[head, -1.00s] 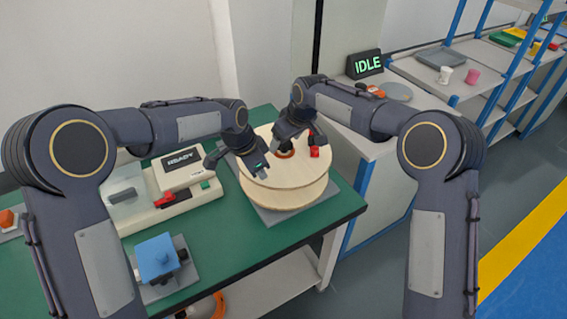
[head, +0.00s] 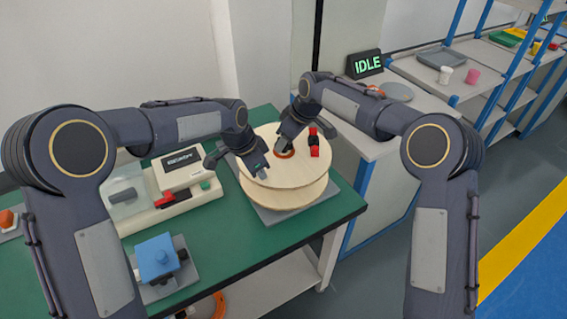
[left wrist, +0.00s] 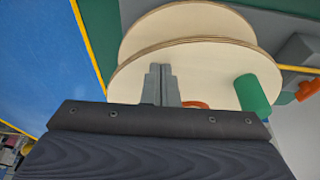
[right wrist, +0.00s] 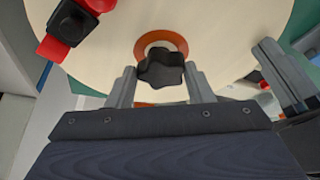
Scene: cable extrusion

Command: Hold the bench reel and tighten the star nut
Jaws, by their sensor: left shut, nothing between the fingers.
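The bench reel (head: 290,208) has two pale wooden flanges and an orange ring at its hub. The black star nut (right wrist: 160,67) sits at the centre of the orange ring in the right wrist view. My right gripper (right wrist: 160,80) has its fingers apart, one on each side of the star nut; whether they press on it I cannot tell. My left gripper (left wrist: 160,72) is shut and empty, its fingertips at the face of the reel's flange (left wrist: 210,70). In the head view my left gripper (head: 262,178) is over the flange's near left part, and the nut is hidden.
A red and black part (head: 314,143) is on the reel's right side. A green cylinder (left wrist: 252,95) shows by the flange in the left wrist view. A cream device (head: 180,185) and a blue block (head: 157,258) stand left on the green bench (head: 240,240). An IDLE sign (head: 366,64) stands behind.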

